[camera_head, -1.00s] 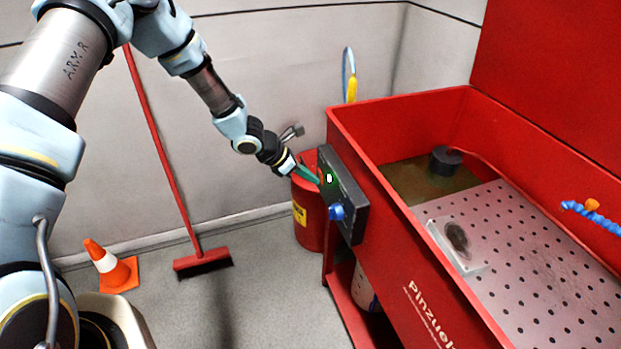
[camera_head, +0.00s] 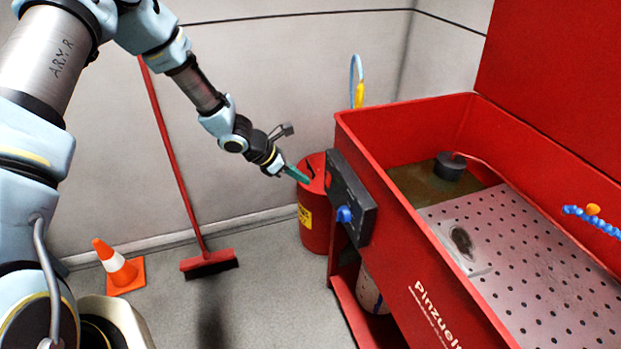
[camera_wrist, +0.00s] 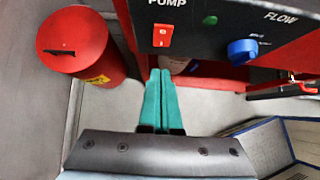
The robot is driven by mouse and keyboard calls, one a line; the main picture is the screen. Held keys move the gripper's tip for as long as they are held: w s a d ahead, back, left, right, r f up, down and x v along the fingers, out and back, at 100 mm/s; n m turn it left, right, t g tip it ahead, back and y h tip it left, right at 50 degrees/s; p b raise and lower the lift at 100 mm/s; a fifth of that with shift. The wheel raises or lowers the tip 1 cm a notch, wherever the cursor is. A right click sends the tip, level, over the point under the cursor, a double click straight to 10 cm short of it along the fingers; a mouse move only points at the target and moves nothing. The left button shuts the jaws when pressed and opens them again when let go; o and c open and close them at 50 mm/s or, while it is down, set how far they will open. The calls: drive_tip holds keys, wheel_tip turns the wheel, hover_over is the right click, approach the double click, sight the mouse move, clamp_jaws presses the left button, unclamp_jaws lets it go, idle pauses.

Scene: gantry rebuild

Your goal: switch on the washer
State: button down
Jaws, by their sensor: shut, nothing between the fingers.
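The washer (camera_head: 405,200) is a red open-topped tub at the right in the head view. A dark control panel (camera_head: 357,212) is on its left end. In the wrist view the panel has a red rocker switch (camera_wrist: 163,35) under the word PUMP, a small green lamp (camera_wrist: 210,20) that looks dim, and a blue FLOW knob (camera_wrist: 243,51). My gripper (camera_head: 306,181) is just left of the panel in the head view. In the wrist view its teal fingers (camera_wrist: 160,76) are shut together, empty, below the switch and apart from it.
A red bin (camera_head: 313,225) with a slotted lid stands behind the washer's left end, close to my gripper. A red broom (camera_head: 208,263) leans on the wall, with an orange cone (camera_head: 119,268) beside it. The floor between the broom and the washer is clear.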

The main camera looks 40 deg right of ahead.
drive_tip(key=b+v, duration=0.1)
drive_tip(key=v, duration=0.7)
drive_tip(key=shift+r, duration=0.55)
drive_tip(key=shift+d, duration=0.1)
